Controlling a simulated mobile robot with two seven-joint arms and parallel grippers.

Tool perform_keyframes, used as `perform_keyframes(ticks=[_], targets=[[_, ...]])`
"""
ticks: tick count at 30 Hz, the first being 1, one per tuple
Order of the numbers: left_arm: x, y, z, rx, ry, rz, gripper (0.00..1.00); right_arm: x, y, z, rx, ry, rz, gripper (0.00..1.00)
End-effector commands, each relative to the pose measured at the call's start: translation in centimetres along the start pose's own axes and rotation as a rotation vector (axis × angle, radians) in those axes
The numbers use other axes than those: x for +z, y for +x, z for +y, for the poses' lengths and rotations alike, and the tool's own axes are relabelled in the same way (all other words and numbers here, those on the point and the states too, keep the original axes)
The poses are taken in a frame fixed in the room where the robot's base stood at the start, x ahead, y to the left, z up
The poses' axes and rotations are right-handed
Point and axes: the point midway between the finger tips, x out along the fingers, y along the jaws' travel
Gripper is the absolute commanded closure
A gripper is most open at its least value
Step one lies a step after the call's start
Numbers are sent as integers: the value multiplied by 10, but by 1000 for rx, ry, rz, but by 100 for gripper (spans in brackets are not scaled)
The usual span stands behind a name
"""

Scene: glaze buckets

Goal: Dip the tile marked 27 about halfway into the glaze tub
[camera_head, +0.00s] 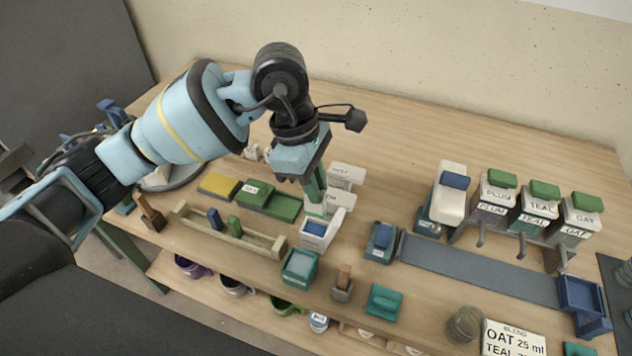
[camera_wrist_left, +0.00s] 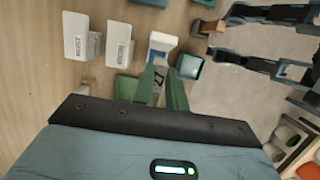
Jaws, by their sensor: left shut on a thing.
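My left gripper (camera_head: 315,190) is shut on a pale tile (camera_head: 314,209), pointing down. My right gripper is not in view.
Two white labelled blocks (camera_head: 345,175) stand close behind the gripper. Green and yellow blocks (camera_head: 219,185) and a wooden trough (camera_head: 262,243) lie to the left. A brush (camera_head: 343,283) stands to the front right. Labelled dispensers (camera_head: 537,210) stand far right. The back table area is clear.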

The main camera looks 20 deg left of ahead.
Motion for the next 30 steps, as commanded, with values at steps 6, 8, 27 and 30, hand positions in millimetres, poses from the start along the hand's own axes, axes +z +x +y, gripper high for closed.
perform_keyframes(ticks=[6,8,27,30], targets=[[-1,4,0,-1,1,0,100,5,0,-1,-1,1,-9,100],[-2,6,0,-2,2,0,100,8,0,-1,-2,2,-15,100],[-9,34,0,0,3,0,100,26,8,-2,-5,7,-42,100],[-9,34,0,1,3,0,100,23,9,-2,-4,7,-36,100]])
